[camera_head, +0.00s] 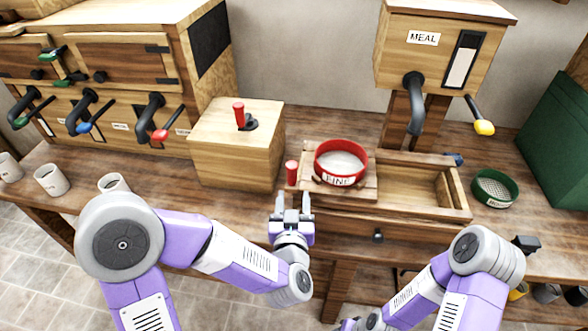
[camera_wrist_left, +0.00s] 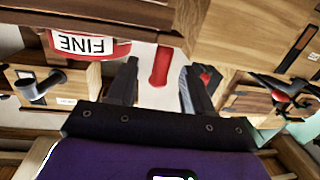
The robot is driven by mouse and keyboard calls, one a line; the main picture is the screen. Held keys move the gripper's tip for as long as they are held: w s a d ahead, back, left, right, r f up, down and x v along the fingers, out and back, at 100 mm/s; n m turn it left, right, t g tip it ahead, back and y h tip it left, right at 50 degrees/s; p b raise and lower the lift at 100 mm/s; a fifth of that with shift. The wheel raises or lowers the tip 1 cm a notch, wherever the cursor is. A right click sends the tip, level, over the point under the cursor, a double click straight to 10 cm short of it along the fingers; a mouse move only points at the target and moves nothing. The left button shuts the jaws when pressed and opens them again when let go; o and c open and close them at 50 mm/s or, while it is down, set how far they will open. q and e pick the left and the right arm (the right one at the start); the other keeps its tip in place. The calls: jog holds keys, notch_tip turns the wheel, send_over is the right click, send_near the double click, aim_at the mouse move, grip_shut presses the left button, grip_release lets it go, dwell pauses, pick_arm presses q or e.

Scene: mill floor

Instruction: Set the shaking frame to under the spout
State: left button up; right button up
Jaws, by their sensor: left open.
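The shaking frame (camera_head: 345,190) is a flat wooden carriage at the left end of a long wooden tray (camera_head: 459,193). The red-rimmed sieve labelled FINE (camera_head: 340,180) sits on it; it also shows in the left wrist view (camera_wrist_left: 88,46). An upright red peg handle (camera_head: 291,172) stands at the frame's left end. The black spout (camera_head: 414,105) of the MEAL bin hangs to the right of the sieve. My left gripper (camera_head: 292,203) is open just in front of the handle. In the left wrist view the handle (camera_wrist_left: 160,67) appears between the fingers. My right gripper is out of view.
A wooden box with a red lever (camera_head: 239,115) stands left of the handle. A green-rimmed sieve (camera_head: 494,188) lies right of the tray. White cups (camera_head: 51,179) stand at the far left. The tray's right part is empty.

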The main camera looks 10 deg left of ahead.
aim_at(292, 177)
pick_arm(q)
jog(key=shift+w+a+r+t+y, duration=0.15)
jog(key=shift+r+t+y, duration=0.25)
jog(key=shift+r, duration=0.55)
jog(key=shift+w+r+p, duration=0.1)
jog(key=shift+p, duration=0.2)
jog(key=p, duration=0.1)
jog(key=w+p, duration=0.1)
jog(key=p, duration=0.1)
jog(key=shift+w+a+r, duration=0.1)
jog(key=shift+w+a, duration=0.1)
jog(key=shift+w, duration=0.05)
jog(key=shift+w+p, duration=0.3)
jog(key=w, duration=0.2)
jog(key=w+b, duration=0.1)
jog(key=w, duration=0.1)
jog(key=shift+a+f, duration=0.25)
jog(key=shift+a, duration=0.15)
jog(key=shift+w, duration=0.4)
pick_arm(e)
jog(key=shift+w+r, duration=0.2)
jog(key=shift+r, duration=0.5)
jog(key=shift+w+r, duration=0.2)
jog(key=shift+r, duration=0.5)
pick_arm(q)
grip_shut()
